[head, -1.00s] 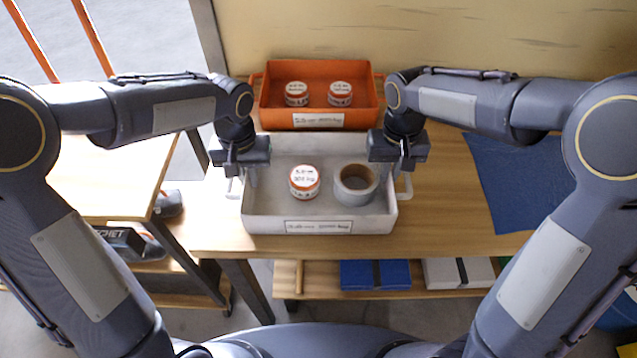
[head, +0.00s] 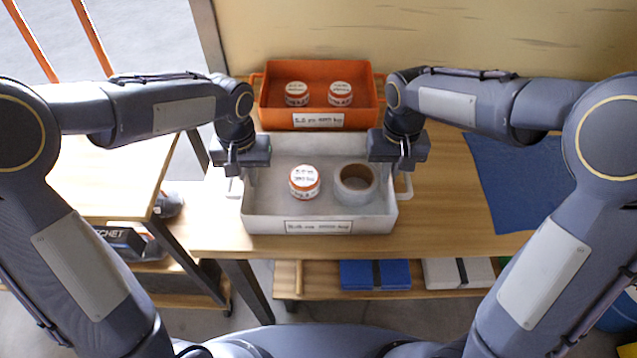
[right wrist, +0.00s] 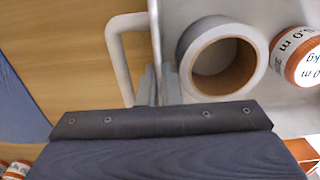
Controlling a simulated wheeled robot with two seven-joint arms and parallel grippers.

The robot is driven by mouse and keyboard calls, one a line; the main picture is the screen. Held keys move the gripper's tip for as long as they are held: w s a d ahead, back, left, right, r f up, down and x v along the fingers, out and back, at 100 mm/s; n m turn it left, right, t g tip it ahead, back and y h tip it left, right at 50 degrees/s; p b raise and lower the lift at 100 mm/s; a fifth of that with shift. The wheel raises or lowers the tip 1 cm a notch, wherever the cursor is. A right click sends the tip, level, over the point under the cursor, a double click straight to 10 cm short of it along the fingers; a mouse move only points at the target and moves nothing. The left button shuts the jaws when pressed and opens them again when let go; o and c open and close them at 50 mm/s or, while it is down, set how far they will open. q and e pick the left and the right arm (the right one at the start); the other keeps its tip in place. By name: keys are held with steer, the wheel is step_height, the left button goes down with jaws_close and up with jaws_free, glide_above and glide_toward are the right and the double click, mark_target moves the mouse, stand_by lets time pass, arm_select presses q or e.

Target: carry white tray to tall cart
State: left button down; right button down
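The white tray (head: 270,226) stands on the wooden bench. It holds a round orange-and-white labelled tub (head: 304,183) and a tape roll (head: 356,185). My left gripper (head: 246,178) is at the tray's left wall, near the left handle; its finger gap is hidden. My right gripper (head: 400,172) is at the right wall. The right wrist view shows its fingers (right wrist: 158,84) close together on both sides of the wall, beside the white handle (right wrist: 118,55). A wood-topped cart (head: 95,185) on the left, with dark legs and a lower shelf, looks like the tall cart.
An orange tray (head: 318,122) with two similar tubs stands directly behind the white tray, against the wall. A blue mat (head: 515,180) lies on the bench at right. A gap separates cart and bench at the back.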

arm_select(q)
steer(key=shift+r, duration=0.15)
arm_select(e)
steer(key=shift+r, duration=0.2)
stand_by(0.5)
